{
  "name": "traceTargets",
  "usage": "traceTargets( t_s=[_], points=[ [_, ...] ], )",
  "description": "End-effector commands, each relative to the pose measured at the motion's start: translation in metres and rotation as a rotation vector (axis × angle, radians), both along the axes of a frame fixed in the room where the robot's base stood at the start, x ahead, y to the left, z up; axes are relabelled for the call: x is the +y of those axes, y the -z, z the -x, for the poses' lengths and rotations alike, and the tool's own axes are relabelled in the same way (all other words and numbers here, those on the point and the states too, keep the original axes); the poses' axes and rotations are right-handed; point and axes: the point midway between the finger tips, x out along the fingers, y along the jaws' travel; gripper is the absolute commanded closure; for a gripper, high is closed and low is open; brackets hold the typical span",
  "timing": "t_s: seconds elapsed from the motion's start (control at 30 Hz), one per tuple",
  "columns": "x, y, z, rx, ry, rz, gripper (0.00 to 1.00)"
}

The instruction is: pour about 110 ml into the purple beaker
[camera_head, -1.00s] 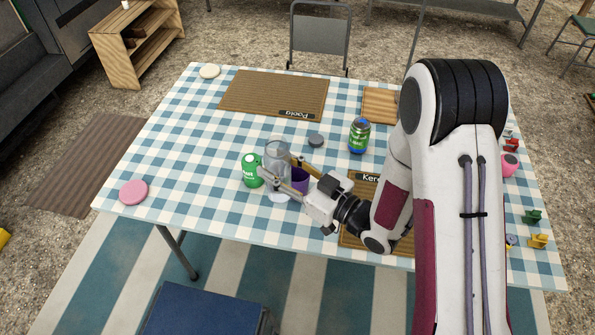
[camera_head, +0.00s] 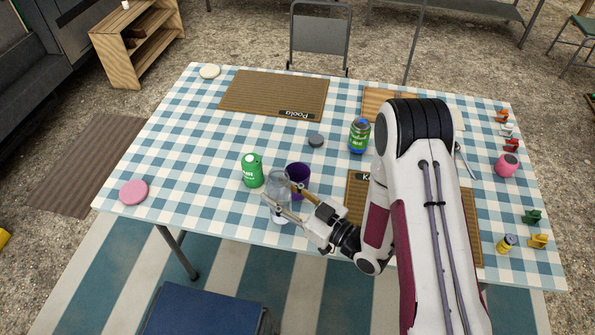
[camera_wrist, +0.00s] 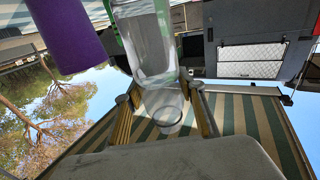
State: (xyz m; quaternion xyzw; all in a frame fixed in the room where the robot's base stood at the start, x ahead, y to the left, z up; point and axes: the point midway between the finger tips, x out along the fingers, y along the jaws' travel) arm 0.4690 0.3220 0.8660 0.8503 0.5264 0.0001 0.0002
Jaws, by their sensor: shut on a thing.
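The purple beaker (camera_head: 299,172) stands upright on the checked cloth, and its dark inside shows from above. My gripper (camera_head: 279,195) is shut on a clear vessel (camera_head: 278,183), which looks about upright just left of and in front of the beaker. I cannot tell whether the vessel touches the cloth or how much it contains. In the wrist view, my gripper's two fingers (camera_wrist: 163,90) flank the clear vessel (camera_wrist: 150,45). The purple beaker (camera_wrist: 72,32) shows at the upper left there, apart from the vessel.
A green can (camera_head: 252,170) stands close left of the vessel. A green and blue jar (camera_head: 359,136) and a grey disc (camera_head: 316,140) are behind the beaker. A brown mat (camera_head: 357,190) lies to the right. The table's left part is mostly clear, with a pink disc (camera_head: 133,192).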

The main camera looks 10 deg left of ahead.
Motion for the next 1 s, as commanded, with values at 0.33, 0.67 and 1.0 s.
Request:
traceTargets(
  t_s=[0.33, 0.67, 1.0],
  points=[
    [0.000, 0.021, 0.000, -0.002, 0.000, -0.001, 0.91],
    [0.000, 0.022, 0.000, -0.002, 0.000, -0.001, 0.91],
    [0.000, 0.021, -0.002, 0.065, 0.001, -0.015, 0.91]
  ],
)
